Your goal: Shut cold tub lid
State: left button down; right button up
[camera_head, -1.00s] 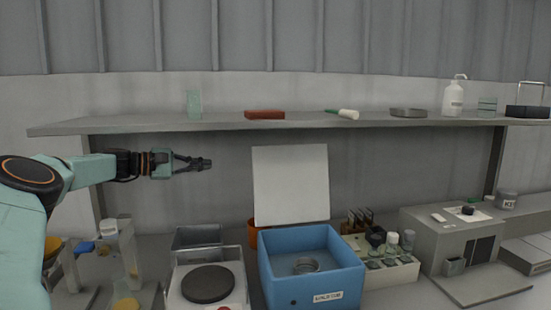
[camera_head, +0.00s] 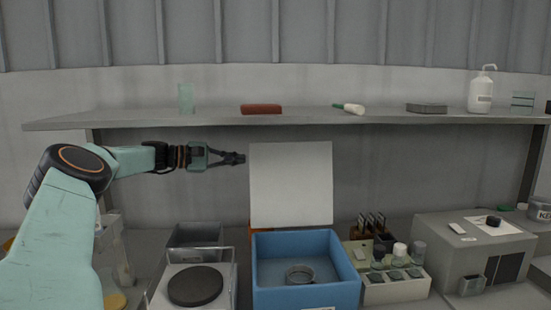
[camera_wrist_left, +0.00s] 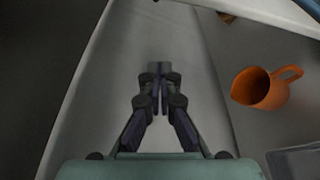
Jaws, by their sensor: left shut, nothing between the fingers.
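The cold tub (camera_head: 306,296) is a blue open box on the bench in the head view, with a round ring-like item (camera_head: 300,274) inside. Its white lid (camera_head: 291,185) stands upright at the tub's back edge, raised open. My left gripper (camera_head: 243,158) is shut and empty, beside the lid's upper left edge. I cannot tell whether it touches the lid. The left wrist view shows the closed fingers (camera_wrist_left: 160,75) in front of a pale surface. My right gripper is not in view.
A shelf (camera_head: 290,119) runs above the lid, holding a red block (camera_head: 261,109) and a white jug (camera_head: 481,92). A hotplate with a dark disc (camera_head: 196,286) stands left of the tub, a vial rack (camera_head: 395,290) right. An orange jug (camera_wrist_left: 262,88) shows in the wrist view.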

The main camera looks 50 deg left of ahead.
aim_at(267, 156)
pick_arm(q)
jog(key=shift+w+d+r+b, duration=0.2)
jog(key=shift+w+d+r, duration=0.05)
jog(key=shift+w+d, duration=1.4)
jog(key=shift+w+d+r+b, duration=0.2)
jog(key=shift+w+d, duration=1.4)
jog(key=shift+d, duration=0.05)
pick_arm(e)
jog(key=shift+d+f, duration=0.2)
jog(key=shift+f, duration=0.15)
